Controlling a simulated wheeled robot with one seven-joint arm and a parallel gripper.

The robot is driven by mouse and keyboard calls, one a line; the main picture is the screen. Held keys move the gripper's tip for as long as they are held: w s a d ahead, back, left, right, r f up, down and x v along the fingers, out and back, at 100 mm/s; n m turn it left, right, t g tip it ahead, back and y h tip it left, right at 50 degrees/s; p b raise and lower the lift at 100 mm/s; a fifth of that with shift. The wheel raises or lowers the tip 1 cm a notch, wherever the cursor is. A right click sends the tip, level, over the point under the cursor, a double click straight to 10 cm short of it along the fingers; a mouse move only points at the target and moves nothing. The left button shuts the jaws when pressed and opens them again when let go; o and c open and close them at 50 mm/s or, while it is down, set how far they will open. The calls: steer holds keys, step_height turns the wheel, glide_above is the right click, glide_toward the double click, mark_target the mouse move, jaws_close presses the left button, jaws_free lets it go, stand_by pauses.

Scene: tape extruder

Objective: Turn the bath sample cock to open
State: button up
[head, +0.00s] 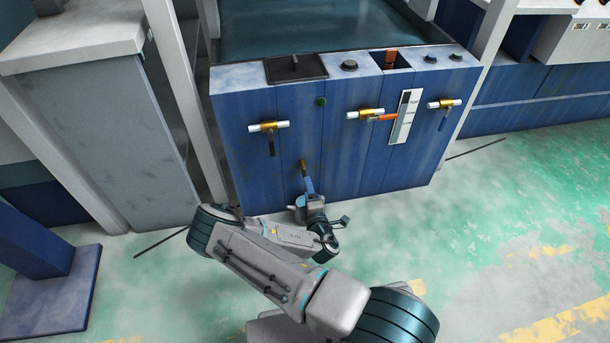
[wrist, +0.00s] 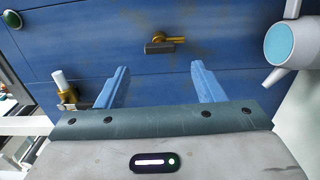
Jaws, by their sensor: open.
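The bath sample cock appears to be the small brass fitting (head: 302,164) low on the blue front panel. In the wrist view the brass cock (wrist: 166,42) has a short dark-ended piece lying along the panel. My gripper (head: 308,183) is just in front of it, low by the panel. In the wrist view the two blue fingers of my gripper (wrist: 160,72) are spread apart with nothing between them. The cock lies beyond the fingertips, roughly between them in the picture, and no contact shows. In the head view my gripper partly covers the area below the cock.
Higher on the panel are three brass valves with white pieces: left (head: 268,127), middle (head: 365,114) with an orange handle beside a white gauge strip (head: 405,116), and right (head: 444,104). A green button (head: 320,101) sits above. A grey cabinet (head: 110,140) stands left; floor at right is clear.

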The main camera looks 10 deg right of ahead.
steer(key=s+p, duration=0.1)
steer(key=s, duration=0.4)
stand_by(0.4)
